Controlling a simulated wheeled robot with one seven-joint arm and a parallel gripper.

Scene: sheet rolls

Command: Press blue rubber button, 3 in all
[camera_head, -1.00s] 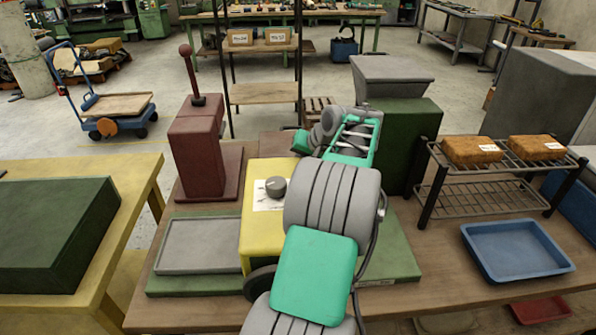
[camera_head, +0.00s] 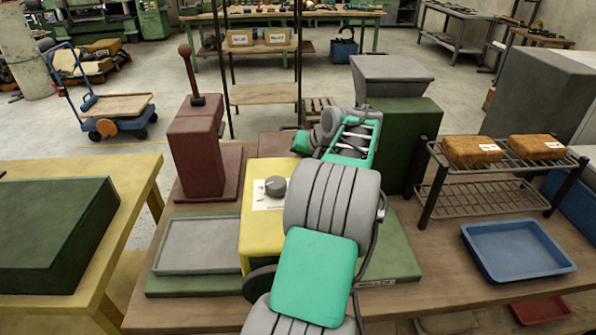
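No blue rubber button shows in the head view. A yellow machine housing (camera_head: 257,225) with a grey round knob (camera_head: 275,186) on a white label stands at the middle of the wooden bench. My green and grey arm crosses in front of the housing and hides its right side. The far end of my arm bends over behind the housing. My gripper's fingers are hidden, so I cannot see what they touch.
A maroon press (camera_head: 196,155) with a lever stands left on the bench, behind a grey tray (camera_head: 200,246). A dark green hopper machine (camera_head: 410,140) stands behind my arm. A wire rack (camera_head: 475,193) with brown blocks and a blue tray (camera_head: 517,250) are at the right.

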